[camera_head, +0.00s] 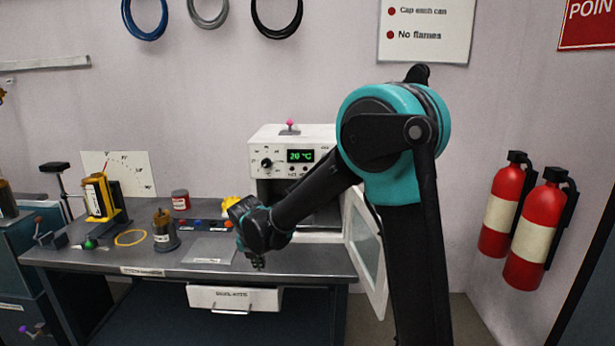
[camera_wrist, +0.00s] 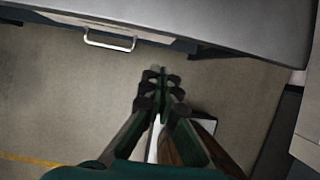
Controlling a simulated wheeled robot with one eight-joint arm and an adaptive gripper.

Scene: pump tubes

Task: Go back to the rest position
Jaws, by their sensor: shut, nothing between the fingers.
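My gripper (camera_head: 257,262) hangs at the end of my arm in front of the table's front edge, pointing down. In the wrist view my gripper (camera_wrist: 157,80) has its fingers together with nothing between them. Below the fingers is the floor, with the table edge beyond. My arm hides part of the white oven-like device and the table's right side in the head view.
The grey table (camera_head: 130,262) holds a white device (camera_head: 268,148) reading 20 °C, its door (camera_head: 366,250) swung open on the right. A drawer (camera_head: 205,298) sits under the tabletop. Two fire extinguishers (camera_head: 533,235) are at the right wall. A dark pot (camera_head: 165,236) stands on the table.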

